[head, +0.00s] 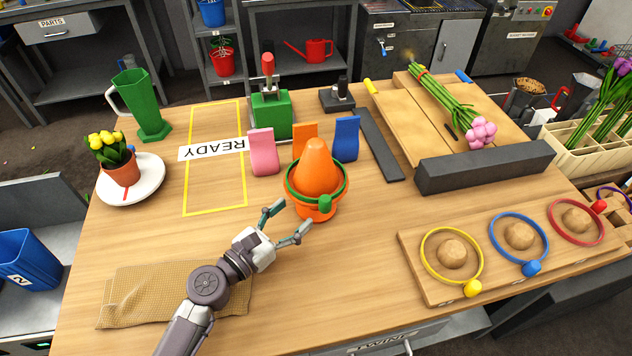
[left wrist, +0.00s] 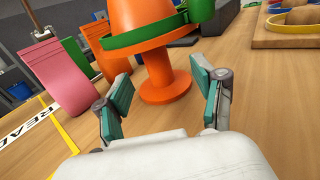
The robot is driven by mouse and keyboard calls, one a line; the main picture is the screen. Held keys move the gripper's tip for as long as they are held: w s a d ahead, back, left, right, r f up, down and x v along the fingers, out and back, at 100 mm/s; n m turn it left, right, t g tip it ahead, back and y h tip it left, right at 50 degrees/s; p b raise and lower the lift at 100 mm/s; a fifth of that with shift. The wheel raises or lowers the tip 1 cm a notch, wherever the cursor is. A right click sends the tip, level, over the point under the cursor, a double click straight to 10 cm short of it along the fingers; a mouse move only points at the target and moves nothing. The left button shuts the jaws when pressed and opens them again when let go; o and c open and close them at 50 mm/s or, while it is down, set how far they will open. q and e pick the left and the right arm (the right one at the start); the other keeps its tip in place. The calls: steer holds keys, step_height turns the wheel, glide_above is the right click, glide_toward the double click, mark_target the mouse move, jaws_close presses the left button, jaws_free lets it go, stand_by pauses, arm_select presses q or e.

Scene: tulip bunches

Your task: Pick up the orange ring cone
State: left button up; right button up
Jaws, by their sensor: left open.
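The orange ring cone (head: 315,163) stands upright on the wooden table near the middle, a rounded orange cone on a stem and round foot. A green ring (head: 342,188) with a green knob sits around its lower part. In the left wrist view the orange cone (left wrist: 140,17) is straight ahead, its top cut off, with its stem and foot (left wrist: 165,87) between and beyond the fingers. My left gripper (head: 287,220) is open and empty, just in front of the cone's foot and apart from it. It also shows in the left wrist view (left wrist: 165,95). My right gripper is not in view.
Pink (head: 263,152), orange (head: 304,136) and blue (head: 346,138) holders stand close behind the cone. A board with yellow (head: 426,275), blue and red rings lies to the right. A tan cloth (head: 130,296) lies front left.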

mark_target(314, 189)
arm_select(q)
steer(key=x, duration=0.3)
steer(key=shift+w+d, duration=0.1)
steer(key=shift+w, duration=0.05)
steer(key=x, duration=0.5)
steer(key=shift+w+a+r+p, duration=0.15)
steer(key=shift+w+a+p, duration=0.05)
steer(key=shift+w+p, duration=0.2)
steer(key=shift+s, duration=0.1)
steer(key=c, duration=1.3)
steer(key=shift+r, duration=0.1)
